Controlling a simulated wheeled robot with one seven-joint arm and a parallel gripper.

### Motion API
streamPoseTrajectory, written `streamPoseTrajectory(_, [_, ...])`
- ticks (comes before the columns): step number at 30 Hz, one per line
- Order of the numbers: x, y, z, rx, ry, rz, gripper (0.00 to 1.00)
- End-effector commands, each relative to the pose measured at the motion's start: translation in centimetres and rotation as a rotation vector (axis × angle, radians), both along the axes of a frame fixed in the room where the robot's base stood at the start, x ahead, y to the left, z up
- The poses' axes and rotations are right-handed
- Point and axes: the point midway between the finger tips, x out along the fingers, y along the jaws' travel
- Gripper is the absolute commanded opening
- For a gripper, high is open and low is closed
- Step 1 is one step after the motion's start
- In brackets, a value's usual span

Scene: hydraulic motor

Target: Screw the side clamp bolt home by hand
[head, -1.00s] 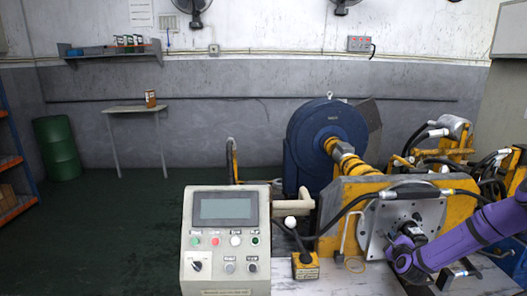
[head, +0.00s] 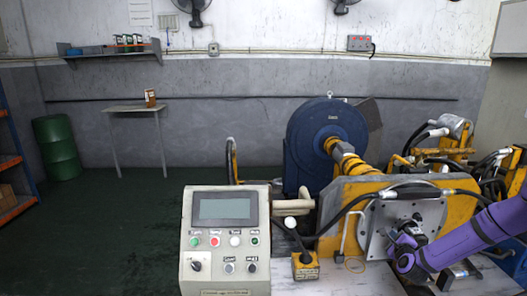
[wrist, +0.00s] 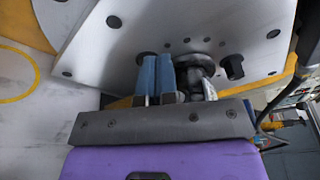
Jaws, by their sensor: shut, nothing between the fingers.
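The grey mounting plate (head: 430,212) stands on the front of the yellow machine frame. My gripper (head: 408,232) is close in front of the plate, and it hides part of the plate's lower middle. In the wrist view my gripper's blue fingers (wrist: 156,60) are side by side, shut and empty, with their tips near the plate (wrist: 110,55). Just right of the fingers is a dark round fitting with a silver part (wrist: 195,68). A dark bolt-like part (wrist: 235,68) sticks out further right. I cannot tell which of these is the side clamp bolt.
A control panel (head: 225,235) stands left of the machine. A yellow box (head: 305,266) and a black hose (head: 340,215) are between the panel and the plate. The blue motor housing (head: 325,140) is behind.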

Motion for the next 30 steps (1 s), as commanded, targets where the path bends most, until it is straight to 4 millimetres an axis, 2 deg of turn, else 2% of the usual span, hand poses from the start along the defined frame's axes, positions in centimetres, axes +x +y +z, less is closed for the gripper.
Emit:
streamPoseTrajectory(6, [-2.6, -0.1, -0.4, 0.004, 0.009, -0.001, 0.0])
streamPoseTrajectory(12, [-4.3, -0.1, -0.5, 0.005, 0.012, 0.0, 0.0])
streamPoseTrajectory(23, [-4.6, -0.1, -0.6, 0.005, 0.013, -0.001, 0.0])
streamPoseTrajectory(30, [-5.2, 0.2, -2.0, 0.012, 0.023, -0.001, 0.0])
